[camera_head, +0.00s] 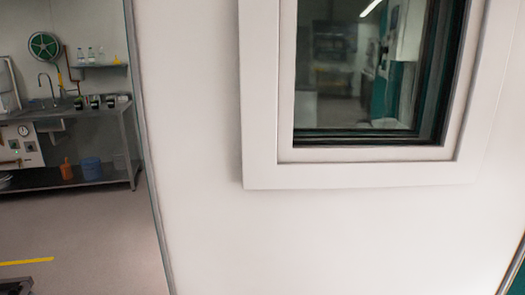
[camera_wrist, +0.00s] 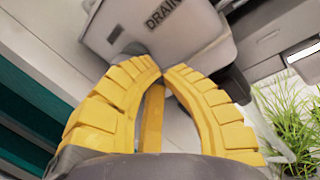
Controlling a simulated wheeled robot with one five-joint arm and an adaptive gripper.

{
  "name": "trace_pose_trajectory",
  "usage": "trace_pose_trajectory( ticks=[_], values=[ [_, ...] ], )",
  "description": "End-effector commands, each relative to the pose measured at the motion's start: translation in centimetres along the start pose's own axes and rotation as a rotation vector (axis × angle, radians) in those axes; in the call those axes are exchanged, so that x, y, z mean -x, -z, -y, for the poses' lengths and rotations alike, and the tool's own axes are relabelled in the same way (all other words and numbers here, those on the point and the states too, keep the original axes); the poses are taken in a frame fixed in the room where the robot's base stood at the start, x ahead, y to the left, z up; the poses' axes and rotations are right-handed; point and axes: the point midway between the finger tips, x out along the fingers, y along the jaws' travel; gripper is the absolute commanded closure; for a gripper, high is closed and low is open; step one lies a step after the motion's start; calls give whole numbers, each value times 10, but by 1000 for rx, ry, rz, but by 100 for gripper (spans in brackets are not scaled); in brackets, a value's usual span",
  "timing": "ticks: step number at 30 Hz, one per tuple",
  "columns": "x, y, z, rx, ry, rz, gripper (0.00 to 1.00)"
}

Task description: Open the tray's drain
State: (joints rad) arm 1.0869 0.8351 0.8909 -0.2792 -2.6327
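In the wrist view a grey box marked DRAIN (camera_wrist: 165,20) is at the top, just beyond my fingertips. A narrow yellow bar (camera_wrist: 152,122), which looks like the drain's lever, runs between my fingers. My gripper (camera_wrist: 162,76) has two yellow ribbed fingers that bow outward and come together at the tips, over the upper end of this bar. The fingers look closed on it, though the contact itself is partly hidden. The bar's far end and the drain outlet are hidden. The head view shows neither the drain nor my gripper.
Green grassy plants (camera_wrist: 290,125) are at the right in the wrist view, with teal panels at the left. In the head view a white panel with a window (camera_head: 365,70) fills most of the picture. A bench (camera_head: 70,112) and open floor (camera_head: 90,235) show at left.

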Motion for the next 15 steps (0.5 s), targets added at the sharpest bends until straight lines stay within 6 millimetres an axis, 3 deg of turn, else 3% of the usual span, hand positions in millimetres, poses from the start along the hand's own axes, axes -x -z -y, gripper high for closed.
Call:
trace_pose_trajectory(
  ticks=[15],
  values=[
    [2,4,6,0,4,2,100]
  ],
)
